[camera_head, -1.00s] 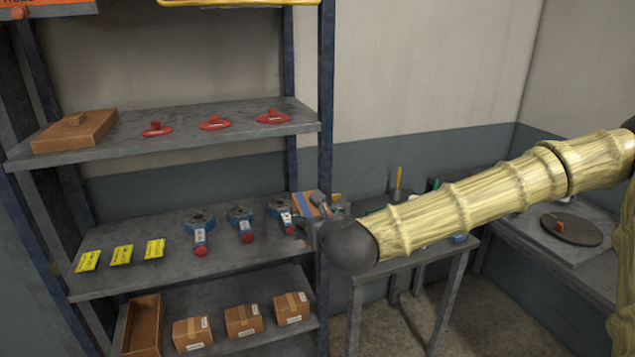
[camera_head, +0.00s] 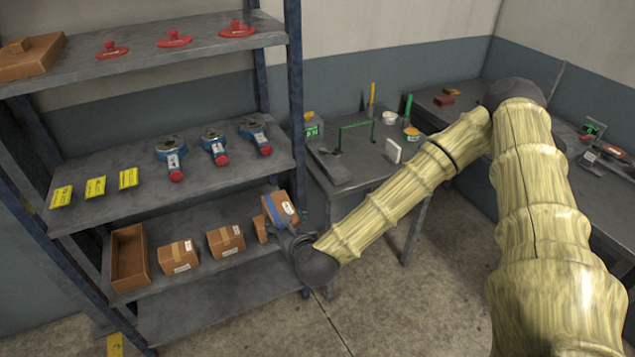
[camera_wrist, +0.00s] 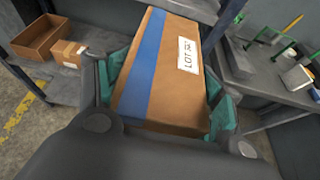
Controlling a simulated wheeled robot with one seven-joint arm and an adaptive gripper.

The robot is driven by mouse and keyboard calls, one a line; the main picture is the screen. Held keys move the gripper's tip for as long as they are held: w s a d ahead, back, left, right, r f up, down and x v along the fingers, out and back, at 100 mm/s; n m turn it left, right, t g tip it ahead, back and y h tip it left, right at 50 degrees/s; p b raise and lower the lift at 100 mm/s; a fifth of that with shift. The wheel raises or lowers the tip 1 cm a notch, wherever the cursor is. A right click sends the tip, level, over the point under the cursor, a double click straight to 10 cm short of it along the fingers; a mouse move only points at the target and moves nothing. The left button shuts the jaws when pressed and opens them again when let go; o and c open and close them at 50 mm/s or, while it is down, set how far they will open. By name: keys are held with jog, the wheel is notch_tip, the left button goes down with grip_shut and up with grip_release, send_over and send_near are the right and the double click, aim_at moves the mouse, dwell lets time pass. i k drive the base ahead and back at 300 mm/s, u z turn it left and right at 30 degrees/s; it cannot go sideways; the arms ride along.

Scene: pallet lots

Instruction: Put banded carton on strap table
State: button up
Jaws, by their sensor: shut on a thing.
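The banded carton (camera_head: 279,208) is a brown box with a blue band. My gripper (camera_head: 284,228) is shut on it and holds it tilted at the right end of the shelf rack, just in front of the lower shelf. In the wrist view the carton (camera_wrist: 172,75) fills the middle, with a white "LOT" label facing up and the teal finger pads on both sides. Which table is the strap table is not labelled; a grey table (camera_head: 345,180) with a green frame on it stands right of the rack.
The lower shelf (camera_head: 190,270) carries several brown cartons (camera_head: 226,240) and an open brown box (camera_head: 129,258). Blue tools (camera_head: 213,143) and yellow cards (camera_head: 95,187) lie on the middle shelf. A rack post (camera_head: 294,100) stands between rack and table. A bench (camera_head: 470,118) runs along the right wall.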

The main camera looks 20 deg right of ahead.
aim_at(362, 168)
jog(key=u, duration=0.05)
jog(key=k, duration=0.6)
jog(key=z, duration=0.65)
jog(key=i, duration=1.45)
jog(key=z, duration=0.55)
